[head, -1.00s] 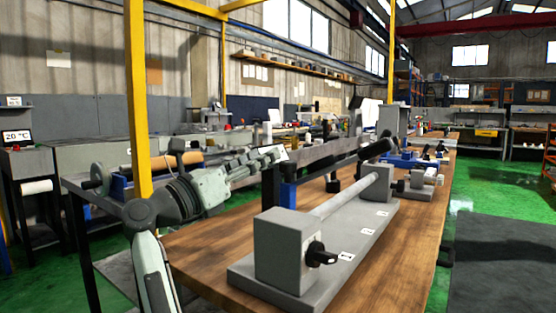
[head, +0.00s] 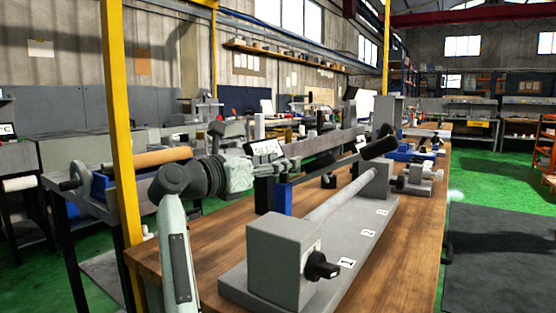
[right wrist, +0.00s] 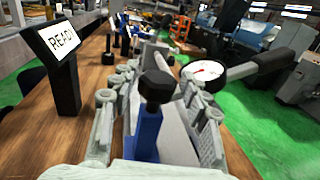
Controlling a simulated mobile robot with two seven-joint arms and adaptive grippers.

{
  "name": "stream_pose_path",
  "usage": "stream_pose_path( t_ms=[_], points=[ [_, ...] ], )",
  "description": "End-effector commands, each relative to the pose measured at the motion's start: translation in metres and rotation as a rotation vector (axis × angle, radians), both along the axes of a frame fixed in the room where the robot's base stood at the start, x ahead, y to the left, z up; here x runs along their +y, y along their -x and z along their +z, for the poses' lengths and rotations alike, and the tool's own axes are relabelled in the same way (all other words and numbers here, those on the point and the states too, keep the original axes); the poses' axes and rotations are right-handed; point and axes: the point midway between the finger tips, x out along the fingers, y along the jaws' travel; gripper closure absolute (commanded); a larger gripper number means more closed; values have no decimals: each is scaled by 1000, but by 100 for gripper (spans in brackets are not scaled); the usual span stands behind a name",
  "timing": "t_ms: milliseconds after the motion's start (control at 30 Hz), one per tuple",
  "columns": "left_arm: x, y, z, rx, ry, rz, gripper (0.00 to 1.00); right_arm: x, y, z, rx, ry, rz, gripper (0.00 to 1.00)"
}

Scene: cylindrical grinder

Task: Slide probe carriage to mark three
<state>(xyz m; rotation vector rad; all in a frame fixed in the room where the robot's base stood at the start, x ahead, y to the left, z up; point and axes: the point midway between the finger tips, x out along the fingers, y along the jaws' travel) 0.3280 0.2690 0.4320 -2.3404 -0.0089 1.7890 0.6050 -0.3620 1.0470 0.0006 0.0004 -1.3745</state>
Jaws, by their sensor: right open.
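The grey grinder bed (head: 335,262) stands on the wooden bench, with labels 1 (head: 347,262), 2 (head: 368,233) and 3 (head: 382,212) along it. The probe carriage shows as a blue post (head: 284,198) by the near end of the grey rail (head: 325,147). In the right wrist view the blue post (right wrist: 147,135) carries a black knob (right wrist: 158,86). My right gripper (head: 288,163) is open at the carriage. In the wrist view its fingers (right wrist: 157,95) stand on both sides of the knob and post; contact is unclear. A dial gauge (right wrist: 204,72) is right of the knob. My left gripper is out of view.
A READY display (head: 265,147) on a black stand is close beside my right gripper. The headstock block (head: 283,260) fills the bed's near end, and the tailstock (head: 374,180) is beyond. A yellow post (head: 117,130) rises at left. Green floor (head: 475,170) is open at right.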

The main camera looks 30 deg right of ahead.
Motion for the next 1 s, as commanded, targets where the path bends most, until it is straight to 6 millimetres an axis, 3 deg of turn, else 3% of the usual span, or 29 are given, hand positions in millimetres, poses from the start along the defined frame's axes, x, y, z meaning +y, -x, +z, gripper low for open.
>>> stream_pose_path(
  t_ms=[233, 600, 1000],
  points=[
    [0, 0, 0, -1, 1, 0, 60, -1, 0, 0, 0, 1, 0, 54],
    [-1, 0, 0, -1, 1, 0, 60, -1, 0, 0, 0, 0, 0, 100],
    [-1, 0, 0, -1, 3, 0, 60, -11, -2, 0, 0, 1, 0, 100]
  ],
)
